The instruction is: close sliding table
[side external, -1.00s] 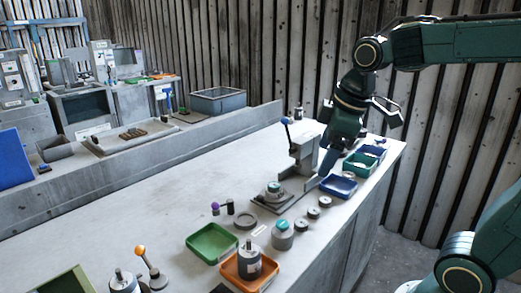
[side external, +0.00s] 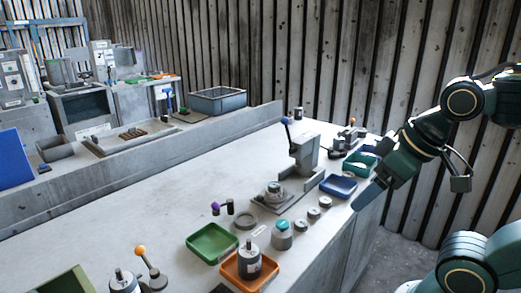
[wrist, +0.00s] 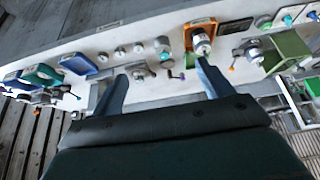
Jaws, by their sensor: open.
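The sliding table (side external: 270,207) is a dark flat plate with a round metal part (side external: 273,190) on it. It sits out in front of the grey press column (side external: 304,150), which has a blue-knobbed lever (side external: 287,128). My gripper (side external: 362,198) is at the right edge of the bench, to the right of the press and apart from it. In the wrist view my gripper (wrist: 162,86) shows two spread fingers with nothing held between them. The press area lies beyond and between the fingers there, small and partly hidden.
A blue tray (side external: 338,185) and a green tray (side external: 359,162) stand between the press and my gripper. Small round parts (side external: 313,213), a teal-topped cylinder (side external: 281,235), an orange tray (side external: 232,276) and a green tray (side external: 211,243) stand in front.

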